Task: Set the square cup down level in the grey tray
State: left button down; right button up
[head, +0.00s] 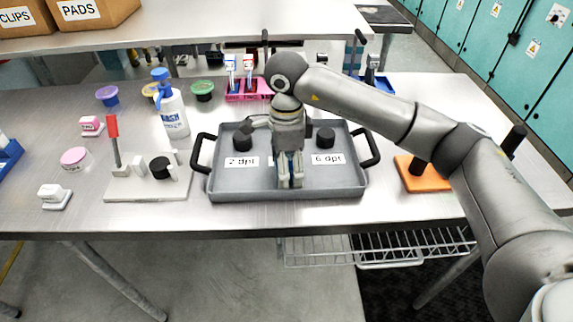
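The grey tray (222,185) sits on the steel bench, with black handles at its left and right ends. My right gripper (291,182) points down over the middle of the tray, between the labels "2 dpt" (241,162) and "6 dpt" (327,159). Its fingers are close together near the tray's front part. I cannot make out a square cup between them or tell whether they hold anything. Two dark round pieces, one at left (243,141) and one at right (326,140), stand in the tray behind the labels. My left gripper is not in view.
Left of the tray are a pale board (130,188) with a red-handled clamp, a wash bottle (172,112) and several small tubs. A pink rack (248,91) stands behind.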

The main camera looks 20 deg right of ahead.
notch_tip(320, 180, up, 12)
dwell(0.4)
dwell(1.0)
